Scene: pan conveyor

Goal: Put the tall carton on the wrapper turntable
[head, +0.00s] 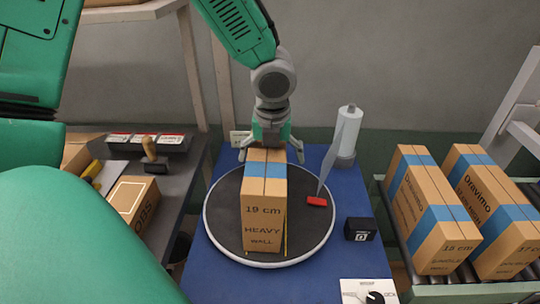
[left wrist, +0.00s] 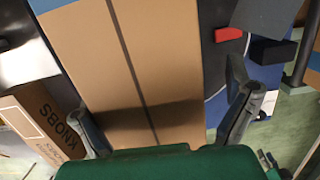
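The tall carton (head: 264,215), brown with a blue band and marked "19 cm HEAVY", stands upright on the round dark wrapper turntable (head: 222,215). In the left wrist view the carton (left wrist: 150,60) fills the middle. My left gripper (head: 270,154) is at the carton's top far end, with one finger on each side. Its fingers are spread in the left wrist view (left wrist: 165,110), with a clear gap between the carton and the right-hand finger. The left-hand finger is close to the carton; I cannot tell whether it touches. My right gripper is not in view.
A red block (head: 316,201) lies at the turntable's right side, below a film sheet from a white roll (head: 348,130). A black box (head: 360,229) stands on the blue base. Two cartons (head: 430,210) lie on the right conveyor. A knobs box (head: 133,200) is on the left bench.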

